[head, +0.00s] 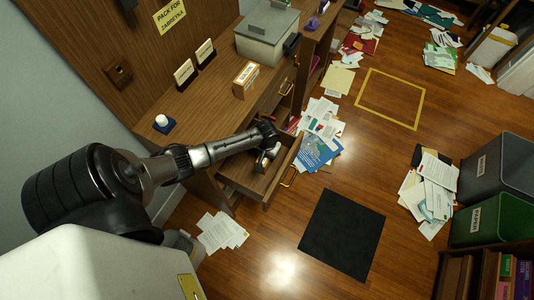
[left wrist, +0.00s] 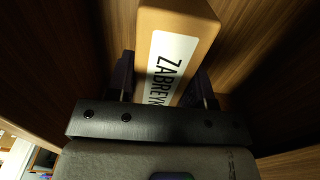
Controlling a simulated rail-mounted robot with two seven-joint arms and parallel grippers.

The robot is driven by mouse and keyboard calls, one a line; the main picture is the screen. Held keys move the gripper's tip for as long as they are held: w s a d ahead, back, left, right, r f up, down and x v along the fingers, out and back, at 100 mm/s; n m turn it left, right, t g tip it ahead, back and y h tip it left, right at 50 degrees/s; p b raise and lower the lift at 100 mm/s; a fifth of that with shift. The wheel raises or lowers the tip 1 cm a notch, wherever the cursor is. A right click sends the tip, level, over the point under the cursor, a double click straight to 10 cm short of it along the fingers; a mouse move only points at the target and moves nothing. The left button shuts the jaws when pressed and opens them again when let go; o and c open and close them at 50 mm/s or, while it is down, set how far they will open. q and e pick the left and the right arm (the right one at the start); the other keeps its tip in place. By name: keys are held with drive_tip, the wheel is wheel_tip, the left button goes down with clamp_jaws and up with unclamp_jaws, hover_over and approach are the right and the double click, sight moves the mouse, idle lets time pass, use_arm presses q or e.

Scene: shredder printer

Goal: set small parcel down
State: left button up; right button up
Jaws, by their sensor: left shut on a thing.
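In the left wrist view my left gripper (left wrist: 162,84) is shut on a small tan parcel (left wrist: 178,22). In the head view the left gripper (head: 267,157) is low at an open wooden desk drawer (head: 258,188), and the parcel cannot be made out clearly there. Wood surfaces flank the parcel in the wrist view. Whether it touches the drawer floor cannot be told. My right gripper is not in view.
An orange-and-white box (head: 245,80) and a grey machine (head: 266,38) stand on the desk. A "PACK FOR ZABREYKA" sign (head: 170,15) hangs above. Papers (head: 222,232) litter the floor. A black mat (head: 342,234) is clear. Bins (head: 490,218) stand right.

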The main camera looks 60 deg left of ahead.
use_arm(q)
drive_tip(key=shift+f, duration=0.1)
drive_tip(key=o, duration=1)
